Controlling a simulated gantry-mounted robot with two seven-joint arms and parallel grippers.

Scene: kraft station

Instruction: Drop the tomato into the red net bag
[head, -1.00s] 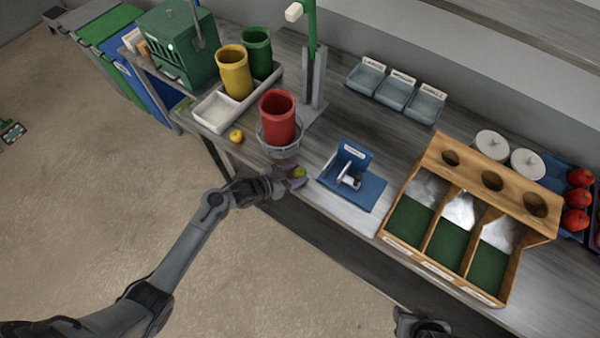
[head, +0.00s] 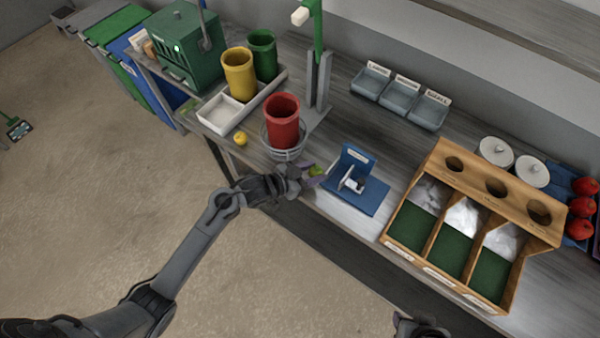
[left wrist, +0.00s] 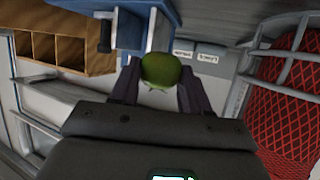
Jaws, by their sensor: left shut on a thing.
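The tomato (left wrist: 161,70) shows between the two fingers in the left wrist view. The red net bag (head: 282,120) stands open-topped in a grey wire ring holder, behind and to the left of the gripper in the head view. Its red mesh side (left wrist: 285,110) fills the right of the left wrist view. The tomato is outside the bag and apart from it. My right gripper (head: 422,328) is only partly in view at the bottom edge.
A blue stand (head: 360,190) is just right of the left gripper. A yellow bag (head: 239,75) and a green bag (head: 263,55) stand behind the red one. A small yellow fruit (head: 240,138) lies left of it. A wooden sorting box (head: 437,228) is at the right.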

